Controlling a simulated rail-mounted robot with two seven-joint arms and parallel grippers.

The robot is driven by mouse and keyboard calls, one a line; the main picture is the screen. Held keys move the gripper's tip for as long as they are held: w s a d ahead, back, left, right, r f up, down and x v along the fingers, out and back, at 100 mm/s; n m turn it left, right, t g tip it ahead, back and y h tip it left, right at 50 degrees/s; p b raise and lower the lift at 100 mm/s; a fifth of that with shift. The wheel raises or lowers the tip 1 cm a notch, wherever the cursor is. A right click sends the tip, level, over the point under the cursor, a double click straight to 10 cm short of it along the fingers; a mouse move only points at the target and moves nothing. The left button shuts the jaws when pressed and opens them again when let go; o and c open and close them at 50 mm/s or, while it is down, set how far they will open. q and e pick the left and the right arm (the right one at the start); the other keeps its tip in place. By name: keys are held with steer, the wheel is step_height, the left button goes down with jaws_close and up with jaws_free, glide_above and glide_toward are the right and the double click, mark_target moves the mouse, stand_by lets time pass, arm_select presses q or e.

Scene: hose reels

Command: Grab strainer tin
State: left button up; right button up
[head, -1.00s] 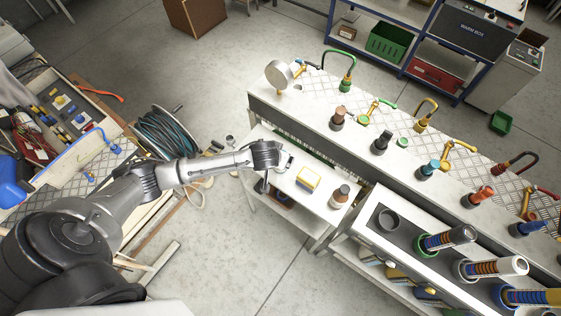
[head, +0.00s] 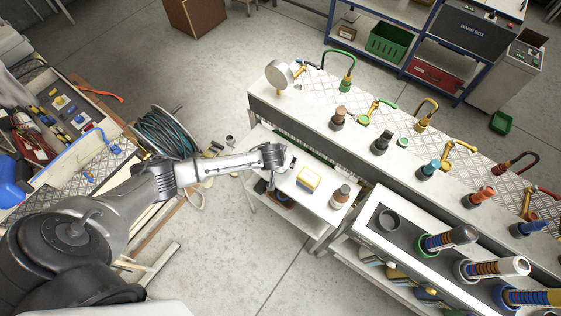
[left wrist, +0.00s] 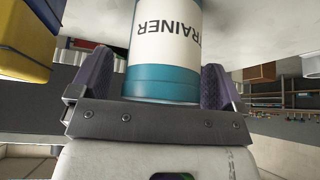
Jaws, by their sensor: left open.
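The strainer tin (left wrist: 164,50) fills the upper middle of the left wrist view. It is a white can with a teal band, and part of its label reads "TRAINER", upside down. My left gripper (left wrist: 158,84) is open, with one purple finger on each side of the tin. I cannot tell whether either finger touches it. In the head view my left gripper (head: 283,162) is over the left part of the small white table (head: 318,220). It and the wrist largely hide the tin there. My right gripper is not in view.
A yellow and white block (head: 308,178) and a brown-capped bottle (head: 340,194) stand to the right on the same table. A long bench (head: 310,110) with several hose fittings runs behind. A hose reel (head: 166,133) stands on the floor near my left arm.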

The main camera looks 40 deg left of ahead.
arm_select(q)
steer(key=c, duration=1.1)
steer(key=shift+o, duration=0.2)
